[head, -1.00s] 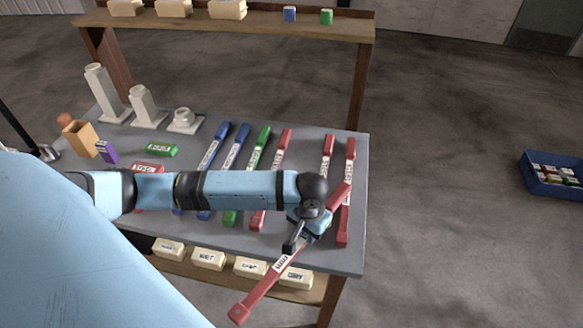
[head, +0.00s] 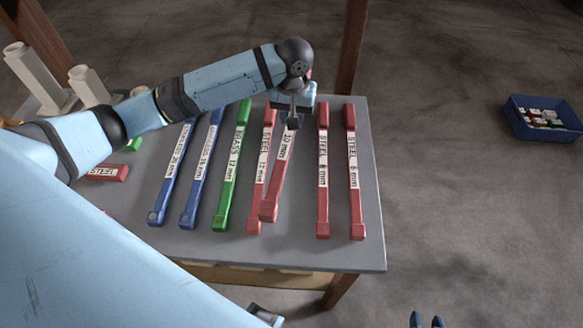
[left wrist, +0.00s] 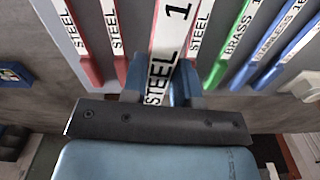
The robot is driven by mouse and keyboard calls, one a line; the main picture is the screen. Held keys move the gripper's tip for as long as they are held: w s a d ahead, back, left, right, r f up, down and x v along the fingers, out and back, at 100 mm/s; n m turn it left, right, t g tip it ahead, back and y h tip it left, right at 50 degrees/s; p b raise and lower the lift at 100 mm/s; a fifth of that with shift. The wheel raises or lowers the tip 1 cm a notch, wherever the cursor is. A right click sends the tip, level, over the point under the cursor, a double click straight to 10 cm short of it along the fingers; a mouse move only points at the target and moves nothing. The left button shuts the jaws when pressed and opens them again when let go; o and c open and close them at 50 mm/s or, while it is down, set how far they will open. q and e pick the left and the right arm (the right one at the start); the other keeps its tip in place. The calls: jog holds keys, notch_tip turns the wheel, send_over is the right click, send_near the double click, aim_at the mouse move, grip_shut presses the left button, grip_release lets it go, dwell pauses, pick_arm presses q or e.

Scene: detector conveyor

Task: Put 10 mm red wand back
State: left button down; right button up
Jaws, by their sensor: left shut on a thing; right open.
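The 10 mm red wand (head: 281,165) has a white label and is held by my left gripper (head: 293,112) near its far end. It also shows in the left wrist view (left wrist: 172,40), between the fingers (left wrist: 163,85) and large in front of the other wands. In the head view it lies over the gap between the steel 12 mm red wand (head: 255,200) and the steel 8 mm red wand (head: 323,175), slightly tilted, its near end overlapping the 12 mm one. Whether it touches the table is unclear. My right gripper (head: 428,321) is open at the bottom edge.
The grey table (head: 350,255) also holds the steel 6 mm red wand (head: 355,175), a green brass wand (head: 232,170) and two blue wands to the left. Pale stepped blocks (head: 35,75) stand at the back left. A blue bin (head: 540,130) is at right.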

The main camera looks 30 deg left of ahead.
pick_arm(q)
jog(key=shift+n, duration=0.7)
jog(key=w+r, duration=0.1)
jog(key=w+a+r+b, duration=0.1)
jog(key=w+r, duration=0.1)
jog(key=shift+w+a+b, duration=0.1)
jog(key=shift+w+b, duration=0.05)
jog(key=shift+b, duration=0.15)
jog(key=shift+w+a+r, duration=0.1)
jog(key=shift+r, duration=0.05)
send_over(294, 152)
notch_tip(294, 152, down, 14)
jog(key=shift+f, duration=0.1)
notch_tip(294, 152, down, 5)
pick_arm(e)
jog(key=f, duration=0.2)
jog(key=shift+w+a+f, duration=0.15)
jog(key=shift+a+f, duration=0.05)
jog(key=shift+f, duration=0.15)
jog(key=shift+r, duration=0.1)
pick_arm(q)
jog(key=c, duration=0.9)
grip_release()
